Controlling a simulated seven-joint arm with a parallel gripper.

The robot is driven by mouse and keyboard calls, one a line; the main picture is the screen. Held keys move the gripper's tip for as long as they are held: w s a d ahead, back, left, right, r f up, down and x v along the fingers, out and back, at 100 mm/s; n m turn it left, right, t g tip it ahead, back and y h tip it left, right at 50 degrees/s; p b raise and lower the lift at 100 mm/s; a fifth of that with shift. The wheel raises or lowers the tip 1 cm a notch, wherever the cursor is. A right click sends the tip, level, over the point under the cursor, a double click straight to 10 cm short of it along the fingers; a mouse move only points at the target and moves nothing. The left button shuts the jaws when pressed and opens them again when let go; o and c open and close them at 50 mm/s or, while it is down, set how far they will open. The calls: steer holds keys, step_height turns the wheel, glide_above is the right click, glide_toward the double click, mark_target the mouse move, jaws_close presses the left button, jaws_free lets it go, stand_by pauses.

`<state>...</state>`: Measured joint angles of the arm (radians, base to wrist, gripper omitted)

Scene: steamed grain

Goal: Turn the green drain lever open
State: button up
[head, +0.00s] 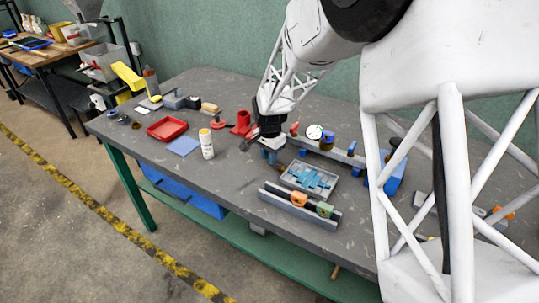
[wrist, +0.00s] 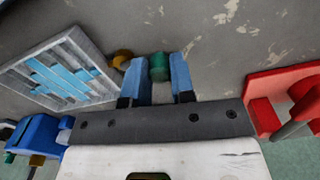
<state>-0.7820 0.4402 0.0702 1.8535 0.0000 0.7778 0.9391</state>
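My gripper (wrist: 159,70) points down over the table, left of the grey tray in the head view. In the wrist view its two blue fingers are apart, with a small green piece (wrist: 158,67) between their tips. Slim gaps seem to show beside it; I cannot tell if the fingers press on it. In the head view my gripper (head: 270,157) hides this piece. Another green knob (head: 325,210) sits on a grey rail (head: 288,207) at the table's front edge, beside an orange knob (head: 299,199). I cannot tell which green part is the drain lever.
The grey tray with blue shapes (head: 291,178) lies close by; it also shows in the wrist view (wrist: 18,73). A small orange-brown piece (wrist: 122,57) is beside my finger. A red object (wrist: 262,85) stands at the right. A white bottle (head: 207,146) stands farther left.

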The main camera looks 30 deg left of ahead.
jaws_close()
steer(key=shift+s+n, duration=0.1)
steer(key=shift+n, duration=0.2)
steer(key=shift+s+n, duration=0.45)
steer(key=shift+n, duration=0.55)
steer(key=n, duration=0.1)
steer(key=s+n, duration=0.1)
steer(key=n, duration=0.2)
steer(key=shift+s+d, duration=0.3)
steer(key=shift+d, duration=0.1)
steer(key=n, duration=0.2)
steer(key=s+d+n, duration=0.1)
steer(key=n, duration=0.1)
steer(key=shift+s+d+n, duration=0.15)
steer(key=shift+d+n, duration=0.15)
steer(key=shift+n, duration=0.55)
steer(key=shift+s+d+n, duration=0.15)
steer(key=shift+d+n, duration=0.15)
steer(key=shift+n, duration=0.55)
steer(key=o, duration=0.8)
jaws_free()
